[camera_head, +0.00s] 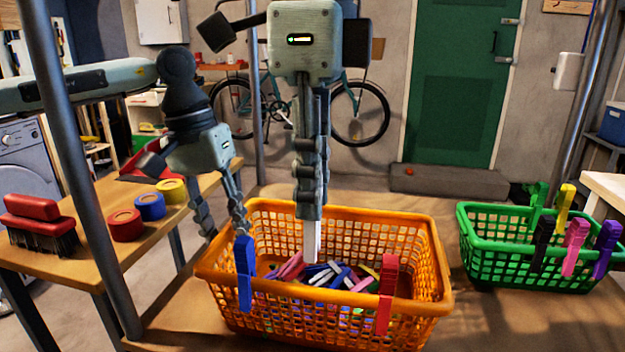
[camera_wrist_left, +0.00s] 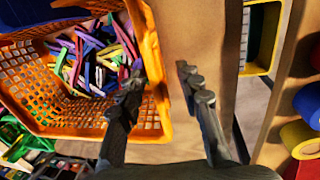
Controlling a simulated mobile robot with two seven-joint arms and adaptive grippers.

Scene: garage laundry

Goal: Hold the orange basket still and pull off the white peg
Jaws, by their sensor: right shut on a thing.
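The orange basket (camera_head: 345,317) stands on the bench, with loose coloured pegs (camera_head: 330,274) inside. My right gripper (camera_head: 311,214) is shut on the white peg (camera_head: 313,242), which points down in front of the basket's far inner wall. The fingers hide the peg's upper part, so I cannot tell whether it still touches the far rim. My left gripper (camera_head: 221,222) is open at the basket's left rim. In the left wrist view, its fingers (camera_wrist_left: 160,85) stand apart, one over the basket side (camera_wrist_left: 148,45) and one outside it.
A blue peg (camera_head: 244,272) and a red peg (camera_head: 387,295) are clipped to the near rim. A green basket (camera_head: 490,262) with several pegs stands at right. A brush (camera_head: 38,222) and tape rolls (camera_head: 150,206) lie on the left table. A metal post (camera_head: 82,170) rises at left.

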